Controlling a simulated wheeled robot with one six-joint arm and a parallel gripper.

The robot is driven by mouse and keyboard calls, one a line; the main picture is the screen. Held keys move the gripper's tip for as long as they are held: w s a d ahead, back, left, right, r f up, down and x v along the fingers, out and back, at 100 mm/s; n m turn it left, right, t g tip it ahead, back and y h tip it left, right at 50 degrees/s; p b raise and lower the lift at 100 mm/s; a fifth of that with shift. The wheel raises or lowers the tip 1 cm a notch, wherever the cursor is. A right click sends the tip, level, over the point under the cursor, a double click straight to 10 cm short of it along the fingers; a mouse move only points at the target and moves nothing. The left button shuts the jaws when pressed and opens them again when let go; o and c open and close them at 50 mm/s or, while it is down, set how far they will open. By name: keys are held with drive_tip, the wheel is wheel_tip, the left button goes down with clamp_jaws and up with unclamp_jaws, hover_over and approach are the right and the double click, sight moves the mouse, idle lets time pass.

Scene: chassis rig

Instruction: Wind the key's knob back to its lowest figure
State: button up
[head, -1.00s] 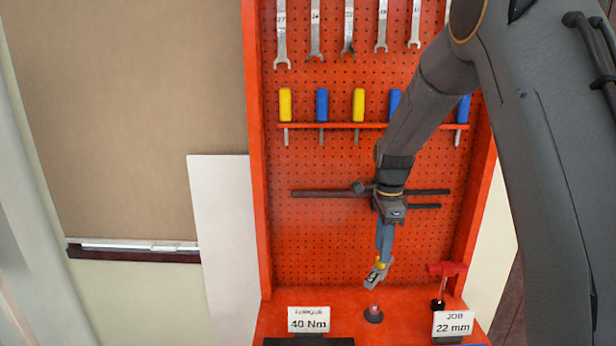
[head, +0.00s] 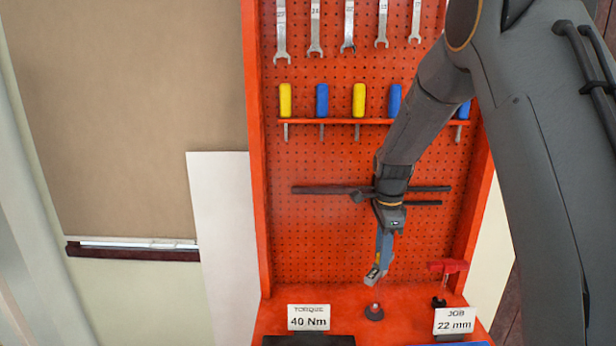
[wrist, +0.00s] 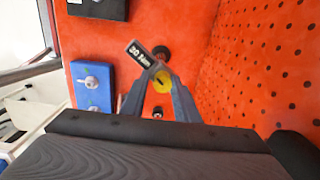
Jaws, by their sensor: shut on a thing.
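My gripper (wrist: 158,98) is shut on the yellow knob (wrist: 161,84) of the key, its two fingers on either side of it in the wrist view. A dark figure plate (wrist: 139,54) with pale writing, which looks like 30 Nm, sticks out beside the knob. In the head view the gripper (head: 377,270) points down above the orange bench, with the small plate (head: 375,274) at its tips. A dark round foot with a short post (head: 374,312) stands just below. The rest of the key is hidden or too small to make out.
A TORQUE 40 Nm card (head: 309,317) stands at left and a JOB 22 mm card (head: 454,321) at right. A red-handled tool (head: 447,267) stands close to the right. The orange pegboard (head: 330,245) rises behind; a blue block (wrist: 91,86) lies on the bench.

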drive_tip(key=shift+f, duration=0.25)
drive_tip(key=shift+n+p, duration=0.4)
drive_tip(key=shift+n, duration=1.2)
drive_tip(key=shift+n+p, duration=0.3)
drive_tip(key=shift+n, duration=0.9)
drive_tip(key=shift+c, duration=0.9)
drive_tip(key=shift+s+f+n+p, duration=0.1)
drive_tip(key=shift+n+p, duration=0.45)
drive_tip(key=shift+n, duration=2.25)
drive_tip(key=o, duration=0.7)
